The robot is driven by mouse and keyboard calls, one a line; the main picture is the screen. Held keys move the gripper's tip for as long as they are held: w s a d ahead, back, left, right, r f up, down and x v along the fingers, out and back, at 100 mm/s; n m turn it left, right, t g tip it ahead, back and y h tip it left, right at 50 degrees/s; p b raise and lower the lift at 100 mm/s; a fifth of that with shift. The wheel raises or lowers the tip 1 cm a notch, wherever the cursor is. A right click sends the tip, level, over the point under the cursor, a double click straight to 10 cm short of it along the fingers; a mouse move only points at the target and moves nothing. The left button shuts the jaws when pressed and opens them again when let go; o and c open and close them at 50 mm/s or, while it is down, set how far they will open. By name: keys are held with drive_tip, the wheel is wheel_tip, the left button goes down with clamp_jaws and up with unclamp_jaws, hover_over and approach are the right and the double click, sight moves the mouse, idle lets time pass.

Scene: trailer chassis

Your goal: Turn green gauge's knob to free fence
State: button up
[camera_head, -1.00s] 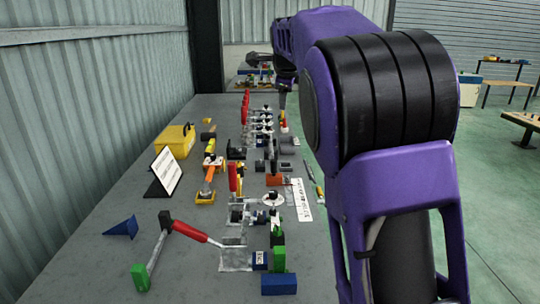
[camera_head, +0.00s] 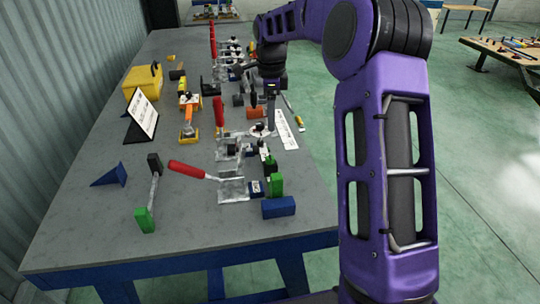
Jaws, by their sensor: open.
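Two green items could be the gauge, and I cannot tell which. One is an upright green block (camera_head: 276,186) at the bench's front right, with a small dark knob-like part (camera_head: 269,163) behind its top. The other lies at the front left: a grey rod with a green block (camera_head: 145,219) at its near end and a black block (camera_head: 154,163) at its far end. I cannot single out the fence. My gripper (camera_head: 271,122) points down over the right side of the bench, beyond the upright green block and apart from it. It is open; its fingertips are small and unclear.
A blue block (camera_head: 278,207) lies just in front of the upright green block. A red-handled clamp (camera_head: 195,171) is to its left. A blue wedge (camera_head: 109,175), sign (camera_head: 143,116) and yellow box (camera_head: 143,79) line the left. Bare bench (camera_head: 190,225) shows in front.

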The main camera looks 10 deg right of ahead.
sight(271, 157)
drive_tip(key=f, duration=1.4)
drive_tip(key=shift+w+f+b, duration=0.3)
drive_tip(key=shift+f+b, duration=0.1)
clamp_jaws()
